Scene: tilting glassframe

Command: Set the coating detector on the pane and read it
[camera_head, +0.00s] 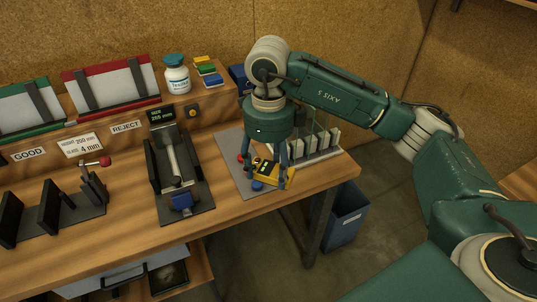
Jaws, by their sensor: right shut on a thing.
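The coating detector appears to be the yellow device (272,173) with a dark face, low over the grey mat at the right end of the bench. My right gripper (269,178) points down with its fingers around this device and is shut on it. Whether the device touches the mat is unclear. Thin, upright, glass-like panes (316,125) stand in a rack with white blocks just behind and right of the gripper. They are partly hidden by my arm. My left gripper is out of view.
A black measuring fixture (176,170) with a small display stands left of the mat (231,152). A clamp with a red knob (105,161) is further left. Green and red racks (110,83), a white bottle (176,75) and coloured blocks line the back shelf. A blue bin (345,216) stands below.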

